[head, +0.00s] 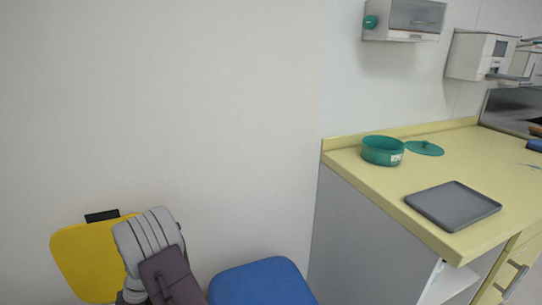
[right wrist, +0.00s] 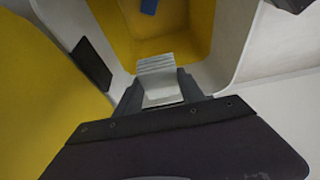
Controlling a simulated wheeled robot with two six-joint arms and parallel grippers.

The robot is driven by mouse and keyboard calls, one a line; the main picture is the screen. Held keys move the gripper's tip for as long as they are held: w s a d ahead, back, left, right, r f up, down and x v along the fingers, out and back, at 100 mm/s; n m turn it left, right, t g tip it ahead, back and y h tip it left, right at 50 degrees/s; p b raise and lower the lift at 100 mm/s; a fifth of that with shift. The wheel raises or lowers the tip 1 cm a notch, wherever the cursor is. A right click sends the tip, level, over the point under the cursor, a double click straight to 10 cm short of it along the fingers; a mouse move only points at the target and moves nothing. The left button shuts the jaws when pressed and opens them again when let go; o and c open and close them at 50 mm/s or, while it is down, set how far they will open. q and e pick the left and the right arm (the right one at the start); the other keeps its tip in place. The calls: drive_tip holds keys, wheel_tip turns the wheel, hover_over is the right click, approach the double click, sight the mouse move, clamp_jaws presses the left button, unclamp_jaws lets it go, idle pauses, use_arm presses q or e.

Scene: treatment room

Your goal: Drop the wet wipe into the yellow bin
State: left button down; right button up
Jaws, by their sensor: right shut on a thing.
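The yellow bin's raised lid (head: 82,262) shows at the lower left of the head view, with my right gripper's grey and dark housing in front of it. In the right wrist view I look down into the open bin, with its pale rim (right wrist: 229,62) and yellow inner walls. My right gripper (right wrist: 160,84) is over the opening, its fingers shut on the wet wipe (right wrist: 158,93), a whitish piece between them. The bin's opening is hidden in the head view. My left gripper is not in view.
A blue lid or seat (head: 262,283) stands right of my arm. A small blue thing (right wrist: 149,6) lies inside the bin. The yellow counter (head: 390,185) at right holds a grey tray (head: 452,205), a green pot (head: 382,152) and its green lid (head: 425,148).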

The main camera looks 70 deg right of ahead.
drive_tip(key=shift+f, duration=0.35)
drive_tip(key=shift+r, duration=0.1)
drive_tip(key=o, duration=1.4)
drive_tip(key=p+v, duration=0.3)
drive_tip(key=v, duration=0.6)
drive_tip(key=shift+d, duration=0.1)
